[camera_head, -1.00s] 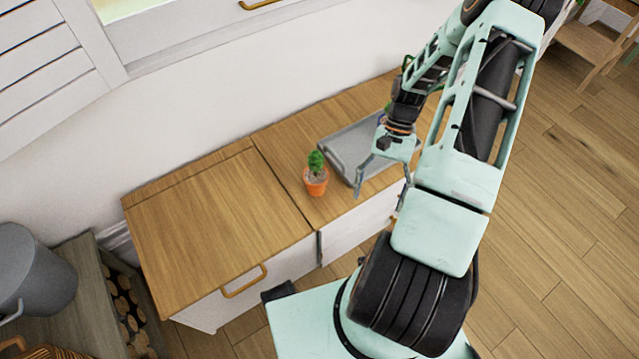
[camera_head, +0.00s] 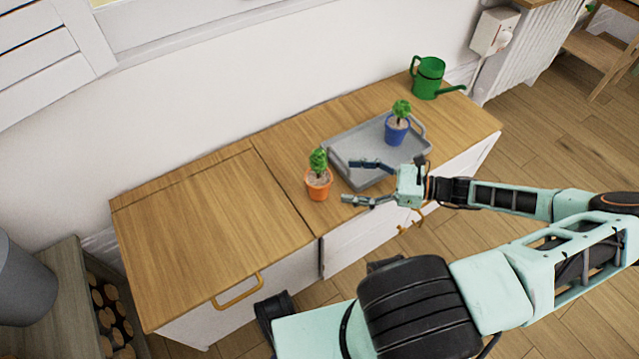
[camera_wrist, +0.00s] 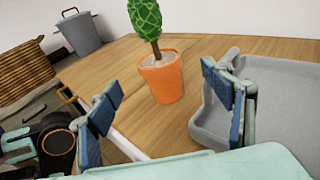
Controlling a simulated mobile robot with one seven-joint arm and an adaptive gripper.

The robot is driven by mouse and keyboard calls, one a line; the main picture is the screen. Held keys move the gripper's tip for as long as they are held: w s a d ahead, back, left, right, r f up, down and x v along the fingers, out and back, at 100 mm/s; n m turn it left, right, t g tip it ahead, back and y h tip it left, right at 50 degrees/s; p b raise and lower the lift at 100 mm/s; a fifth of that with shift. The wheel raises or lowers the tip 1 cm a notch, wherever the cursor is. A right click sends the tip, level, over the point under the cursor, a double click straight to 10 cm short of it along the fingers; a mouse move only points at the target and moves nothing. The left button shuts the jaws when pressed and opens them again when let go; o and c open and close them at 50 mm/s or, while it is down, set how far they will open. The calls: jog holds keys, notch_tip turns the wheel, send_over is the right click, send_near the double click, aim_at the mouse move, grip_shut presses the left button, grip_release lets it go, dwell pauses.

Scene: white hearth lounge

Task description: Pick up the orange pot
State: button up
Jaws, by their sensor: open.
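The orange pot (camera_head: 318,187) holds a small green plant and stands upright on the wooden cabinet top, just left of the grey tray. My gripper (camera_head: 346,181) is open, its fingers spread and pointing left toward the pot, with a short gap between them. In the wrist view the orange pot (camera_wrist: 161,78) stands ahead of my open gripper (camera_wrist: 165,100), between the two blue-padded fingers but beyond their tips. Nothing is held.
The grey tray (camera_head: 352,179) lies close beside the pot and carries a blue pot (camera_head: 396,130) with a plant. A green watering can (camera_head: 428,78) stands at the cabinet's far right end. The cabinet top (camera_head: 205,215) left of the orange pot is clear.

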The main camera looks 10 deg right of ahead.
aim_at(326, 178)
jog(key=b+x, duration=0.1)
jog(key=x, duration=0.8)
jog(key=shift+a+f+b, duration=0.1)
jog(key=shift+a+b, duration=0.15)
jog(key=shift+b, duration=0.15)
jog(key=shift+c, duration=0.2)
jog(key=c, duration=1.5)
jog(key=shift+c, duration=0.6)
